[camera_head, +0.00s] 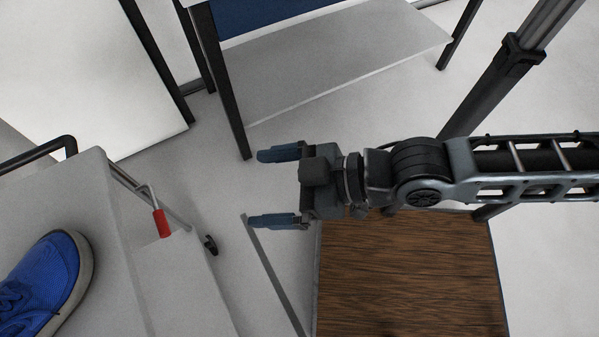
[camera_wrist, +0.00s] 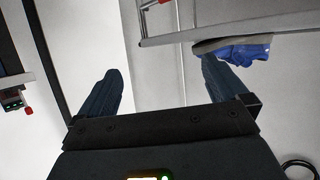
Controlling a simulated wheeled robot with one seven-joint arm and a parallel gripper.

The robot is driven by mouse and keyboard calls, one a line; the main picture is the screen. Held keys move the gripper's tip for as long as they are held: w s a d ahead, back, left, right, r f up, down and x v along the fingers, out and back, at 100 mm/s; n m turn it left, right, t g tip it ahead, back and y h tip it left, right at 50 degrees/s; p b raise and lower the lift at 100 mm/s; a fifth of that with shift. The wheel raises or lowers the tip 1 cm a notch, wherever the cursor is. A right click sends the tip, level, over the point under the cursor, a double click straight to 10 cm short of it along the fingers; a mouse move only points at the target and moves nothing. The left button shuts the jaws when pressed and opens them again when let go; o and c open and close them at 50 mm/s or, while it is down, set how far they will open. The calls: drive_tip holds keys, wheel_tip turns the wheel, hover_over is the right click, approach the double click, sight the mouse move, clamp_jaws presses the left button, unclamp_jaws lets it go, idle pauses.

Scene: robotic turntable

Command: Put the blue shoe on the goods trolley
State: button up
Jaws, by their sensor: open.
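The blue shoe (camera_head: 42,278) has a pale sole and rests on a grey-white raised surface (camera_head: 100,215) at the lower left of the head view, partly cut off by the frame edge. It also shows in the wrist view (camera_wrist: 238,50), at the upper right, partly behind the right fingertip. My gripper (camera_head: 270,187) is open and empty, to the right of the shoe and apart from it; its fingers point left. Both fingers also show in the wrist view (camera_wrist: 160,70). A brown wood-topped platform (camera_head: 410,280) with a metal edge lies below my arm; it looks like the goods trolley.
A thin rail with a red-gripped lever (camera_head: 160,222) runs along the edge of the shoe's surface. A dark-legged table with a grey lower shelf (camera_head: 330,75) stands at the back. A white panel (camera_head: 80,70) is at the upper left. Grey floor lies open between them.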

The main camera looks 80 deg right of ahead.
drive_tip(key=s+r+t, duration=0.1)
drive_tip(key=s+r, duration=0.3)
drive_tip(key=s, duration=0.2)
drive_tip(key=shift+a+r+m, duration=0.3)
drive_tip(key=shift+a+r, duration=0.1)
idle(0.7)
